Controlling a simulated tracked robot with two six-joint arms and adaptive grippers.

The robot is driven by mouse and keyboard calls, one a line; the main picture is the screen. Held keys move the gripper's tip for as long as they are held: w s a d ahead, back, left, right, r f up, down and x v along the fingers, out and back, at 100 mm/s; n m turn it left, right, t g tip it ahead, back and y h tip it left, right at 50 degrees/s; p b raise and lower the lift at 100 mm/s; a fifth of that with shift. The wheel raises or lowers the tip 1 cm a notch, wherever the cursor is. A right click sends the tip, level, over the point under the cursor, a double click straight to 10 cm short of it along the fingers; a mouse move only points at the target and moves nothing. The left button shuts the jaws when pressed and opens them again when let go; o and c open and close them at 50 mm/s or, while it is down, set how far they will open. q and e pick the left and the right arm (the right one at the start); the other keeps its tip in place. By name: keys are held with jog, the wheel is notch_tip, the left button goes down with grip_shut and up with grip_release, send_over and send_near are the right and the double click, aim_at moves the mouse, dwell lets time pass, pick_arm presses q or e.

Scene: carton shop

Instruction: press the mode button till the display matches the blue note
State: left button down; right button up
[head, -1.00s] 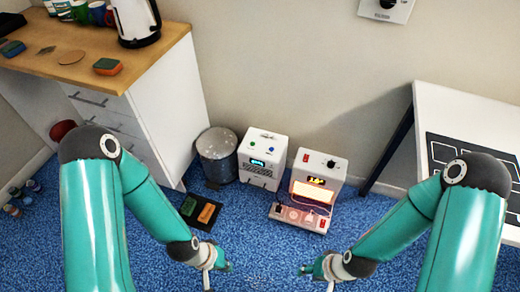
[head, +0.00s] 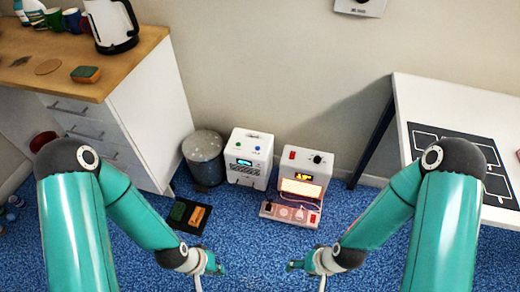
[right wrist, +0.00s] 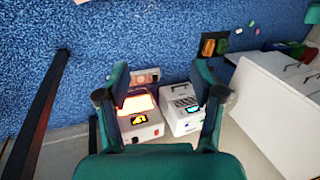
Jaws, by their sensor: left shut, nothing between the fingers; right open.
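A white box (head: 249,158) with a cyan display (head: 244,162) stands on the floor; small green and blue round spots show on its front. Beside it, a second white box (head: 304,169) has an orange display (head: 303,177), a red switch, a black knob and a glowing panel. The display characters are too small to read. I cannot make out which control is the mode button, or a blue note. My left gripper (head: 217,269) is shut and empty, in front of the boxes. My right gripper (head: 293,265) is open and apart from them; its spread fingers show in the right wrist view (right wrist: 164,90).
A power strip (head: 268,209) lies before the second box. A grey bin (head: 204,157) and a white cabinet (head: 154,122) stand left, a black tray (head: 179,224) with green and orange blocks nearby. A white table (head: 412,103) stands right. Blue carpet in front is clear.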

grip_shut()
dwell(1.4)
